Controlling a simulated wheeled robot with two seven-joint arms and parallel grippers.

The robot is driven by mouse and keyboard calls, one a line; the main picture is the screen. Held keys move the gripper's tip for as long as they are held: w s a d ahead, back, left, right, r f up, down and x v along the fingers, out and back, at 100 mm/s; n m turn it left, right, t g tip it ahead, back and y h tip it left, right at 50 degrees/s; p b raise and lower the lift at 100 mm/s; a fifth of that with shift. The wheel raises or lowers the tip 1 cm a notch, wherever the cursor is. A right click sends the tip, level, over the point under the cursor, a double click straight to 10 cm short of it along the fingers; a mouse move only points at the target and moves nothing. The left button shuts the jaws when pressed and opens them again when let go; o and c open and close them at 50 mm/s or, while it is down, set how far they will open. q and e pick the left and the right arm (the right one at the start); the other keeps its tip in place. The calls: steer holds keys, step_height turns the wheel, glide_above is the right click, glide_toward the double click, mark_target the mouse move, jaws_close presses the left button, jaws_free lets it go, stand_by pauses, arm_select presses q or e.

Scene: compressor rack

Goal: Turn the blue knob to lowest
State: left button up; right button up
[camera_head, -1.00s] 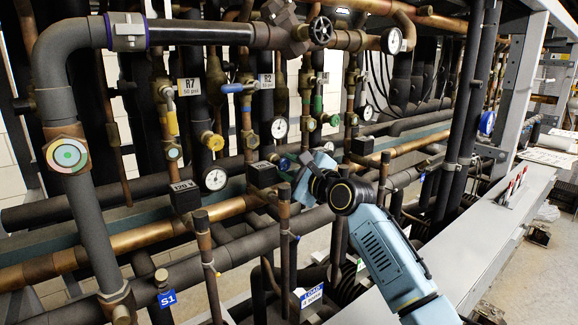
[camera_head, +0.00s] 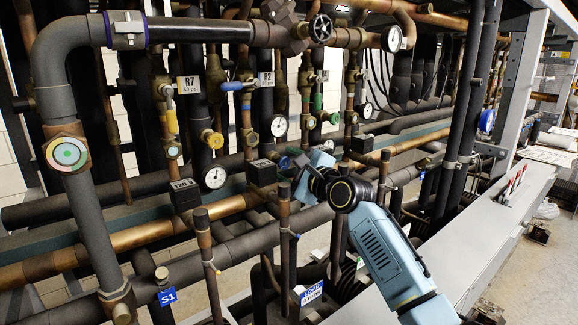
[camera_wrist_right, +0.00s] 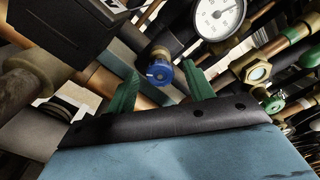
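The blue knob (camera_wrist_right: 159,72) is a small round cap on a brass fitting, seen in the right wrist view. It shows in the gap between the two green fingers of my right gripper (camera_wrist_right: 161,78), just beyond their tips. The fingers are apart and I see no contact with the knob. In the head view my right gripper (camera_head: 293,162) is among the pipes at the centre, and I cannot make out this knob there. My left gripper is not in view.
A black box (camera_wrist_right: 62,38) is close on the left in the wrist view, and a white dial gauge (camera_wrist_right: 217,17) is above right. Copper and dark pipes (camera_head: 130,240) crowd around the gripper. A blue-handled lever (camera_head: 237,86) is higher up.

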steer(key=b+v, duration=0.2)
steer(key=v, duration=1.1)
steer(key=shift+s, duration=0.2)
steer(key=shift+d, duration=0.15)
